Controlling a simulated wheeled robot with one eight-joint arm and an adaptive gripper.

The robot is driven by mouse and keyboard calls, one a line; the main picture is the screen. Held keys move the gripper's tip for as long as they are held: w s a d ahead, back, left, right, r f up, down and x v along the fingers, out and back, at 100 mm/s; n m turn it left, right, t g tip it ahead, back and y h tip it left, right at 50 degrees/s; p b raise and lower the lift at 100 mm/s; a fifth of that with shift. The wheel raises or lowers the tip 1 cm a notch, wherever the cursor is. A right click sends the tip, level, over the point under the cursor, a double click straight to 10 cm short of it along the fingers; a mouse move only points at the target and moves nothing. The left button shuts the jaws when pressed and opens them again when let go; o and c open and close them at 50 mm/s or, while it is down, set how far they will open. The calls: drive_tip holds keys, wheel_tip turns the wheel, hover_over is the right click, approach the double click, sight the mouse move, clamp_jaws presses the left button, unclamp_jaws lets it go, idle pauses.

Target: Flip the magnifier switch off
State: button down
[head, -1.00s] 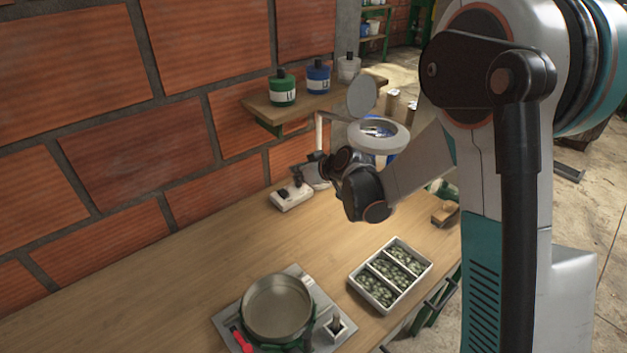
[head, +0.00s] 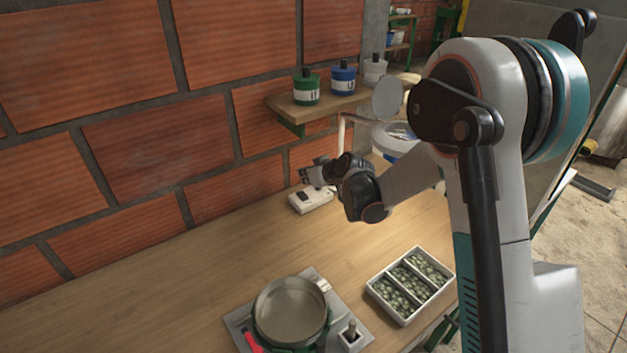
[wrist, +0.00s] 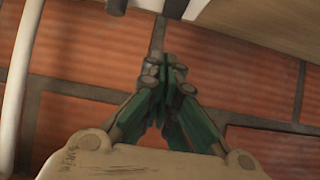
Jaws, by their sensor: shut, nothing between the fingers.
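The white magnifier has a round ring head (head: 402,150), a raised grey disc lid (head: 388,98) and a thin white post (head: 341,132). A white box with a dark switch (head: 311,203) lies on the bench by the wall, below the post. I cannot tell the switch's position. My gripper (head: 306,174) is above the box, pointing at the brick wall, apart from the box as far as I can see. In the wrist view my gripper (wrist: 168,72) is shut and empty in front of the bricks, and a white post (wrist: 20,85) stands at left.
A wooden shelf (head: 325,109) with green, blue and white bottles is above. A round pan (head: 290,310) on a grey plate and a white tray (head: 408,317) with several compartments of green beans are at the front. The bench (head: 190,285) is clear at left.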

sight(302, 193)
drive_tip(key=f, duration=0.1)
drive_tip(key=w+f+b, duration=0.1)
drive_tip(key=a+f, duration=0.1)
drive_tip(key=shift+w+f+b, duration=0.35)
drive_tip(key=shift+w+a+f, duration=0.1)
drive_tip(key=shift+a+f, duration=0.05)
drive_tip(key=shift+f, duration=0.45)
drive_tip(key=shift+w+a+g+p, duration=0.2)
drive_tip(key=shift+g+p, duration=0.1)
drive_tip(key=shift+g, duration=0.1)
drive_tip(key=shift+f+g+h, duration=0.3)
drive_tip(key=shift+f, duration=0.05)
drive_tip(key=shift+s+d, duration=0.1)
